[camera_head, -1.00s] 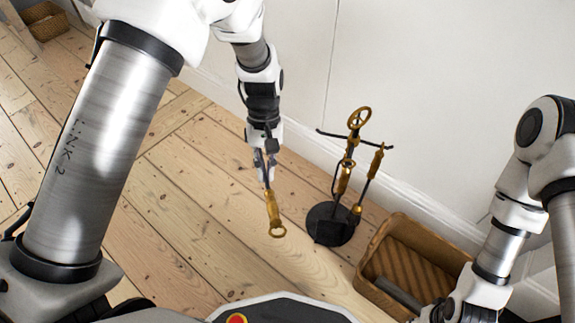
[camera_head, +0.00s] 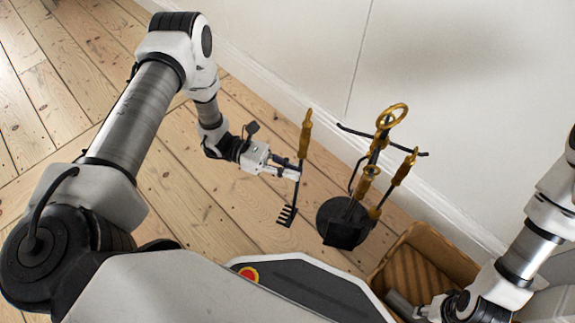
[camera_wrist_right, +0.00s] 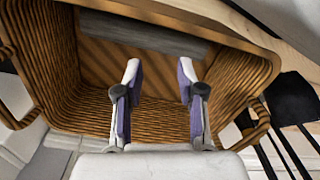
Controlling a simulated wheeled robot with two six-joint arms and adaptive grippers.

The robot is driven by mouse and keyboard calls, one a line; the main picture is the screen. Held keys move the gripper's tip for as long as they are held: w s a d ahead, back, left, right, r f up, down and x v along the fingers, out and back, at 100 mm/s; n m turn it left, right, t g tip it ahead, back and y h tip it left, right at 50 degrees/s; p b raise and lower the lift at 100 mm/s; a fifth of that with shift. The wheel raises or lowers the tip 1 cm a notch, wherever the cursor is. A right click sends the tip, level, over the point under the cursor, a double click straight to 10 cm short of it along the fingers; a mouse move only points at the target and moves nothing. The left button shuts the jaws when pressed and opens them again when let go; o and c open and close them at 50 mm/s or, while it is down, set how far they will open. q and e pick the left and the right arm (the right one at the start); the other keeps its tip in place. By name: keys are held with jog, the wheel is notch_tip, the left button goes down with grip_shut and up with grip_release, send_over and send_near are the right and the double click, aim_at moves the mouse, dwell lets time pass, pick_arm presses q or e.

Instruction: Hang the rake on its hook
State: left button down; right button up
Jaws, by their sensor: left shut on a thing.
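The rake has a gold handle (camera_head: 305,135) and a dark toothed head (camera_head: 287,215). My left gripper (camera_head: 292,172) is shut on its dark shaft, below the handle. The rake hangs nearly upright, handle up, left of the stand and apart from it. The black stand (camera_head: 335,208) has a gold ring on top (camera_head: 391,116) and a dark crossbar with upturned ends; its left end (camera_head: 341,126) looks empty. My right gripper (camera_wrist_right: 158,95) is open and empty over the wicker basket (camera_wrist_right: 50,75).
Other gold-handled tools (camera_head: 403,168) hang on the stand, one with a dark shovel-like pan (camera_head: 342,234). The basket also shows in the head view (camera_head: 432,242), right of the stand. A white wall (camera_head: 450,100) rises behind. Floorboards at left are clear.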

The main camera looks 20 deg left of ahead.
pick_arm(q)
jog(key=d+f, duration=0.1)
jog(key=d, duration=0.7)
jog(key=shift+w+f+b, duration=0.15)
jog(key=shift+b, duration=0.3)
dwell(0.5)
jog(key=c, duration=1.2)
grip_release()
jog(key=shift+a, duration=0.1)
